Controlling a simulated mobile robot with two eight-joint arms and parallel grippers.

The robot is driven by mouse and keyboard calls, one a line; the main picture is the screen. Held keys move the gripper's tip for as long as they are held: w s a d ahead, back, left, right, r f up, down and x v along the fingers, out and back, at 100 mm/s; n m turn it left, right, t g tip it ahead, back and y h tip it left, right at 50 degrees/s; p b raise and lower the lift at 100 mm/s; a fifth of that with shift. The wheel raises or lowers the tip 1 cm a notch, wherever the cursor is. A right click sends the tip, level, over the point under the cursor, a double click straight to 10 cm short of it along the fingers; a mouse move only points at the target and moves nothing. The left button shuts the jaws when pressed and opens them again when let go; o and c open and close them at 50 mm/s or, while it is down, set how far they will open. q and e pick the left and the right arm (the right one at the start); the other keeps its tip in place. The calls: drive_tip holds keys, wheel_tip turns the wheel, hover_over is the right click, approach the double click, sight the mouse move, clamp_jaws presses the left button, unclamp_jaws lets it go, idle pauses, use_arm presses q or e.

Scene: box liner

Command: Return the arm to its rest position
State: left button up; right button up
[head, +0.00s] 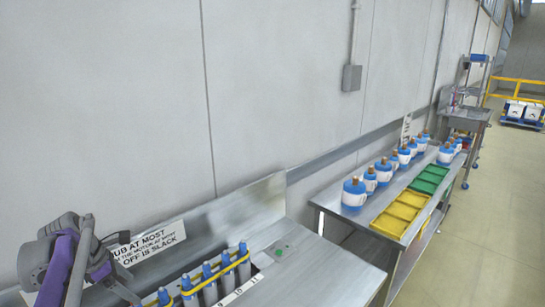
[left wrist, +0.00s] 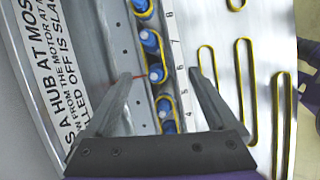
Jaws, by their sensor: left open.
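My left gripper (head: 128,270), purple and grey, is at the lower left of the head view, above the metal bench. In the left wrist view my left gripper (left wrist: 160,75) is open, with its two fingers spread and nothing seen held between them. Below it are several blue-topped cylinders (head: 208,285) with yellow bands around them, standing in a numbered slot of the bench. They also show in the left wrist view (left wrist: 157,73), beyond the fingers. I cannot tell from the picture how high the fingers are above them. My right gripper is not in view.
A lettered sign (head: 150,245) is on the bench's back panel. Loose yellow bands (left wrist: 250,90) lie on the metal surface. Another table at right holds blue-and-white bottles (head: 354,193), yellow trays (head: 392,223) and green trays (head: 425,187). The floor (head: 480,240) at right is clear.

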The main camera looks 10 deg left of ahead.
use_arm(q)
drive_tip(key=s+d+f+m+t+y, duration=0.1)
drive_tip(key=s+d+f+m, duration=0.4)
drive_tip(key=s+d+m, duration=0.5)
drive_tip(key=s+d+f+m+t+y, duration=0.1)
drive_tip(key=s+d+f+m, duration=0.5)
drive_tip(key=s+d+m, duration=0.4)
drive_tip(key=d+m, duration=0.4)
drive_tip(key=m, duration=0.2)
drive_tip(key=shift+d+f+m+y+p, duration=0.25)
drive_tip(key=shift+d+m+y+p, duration=0.05)
drive_tip(key=shift+d, duration=0.05)
idle(0.6)
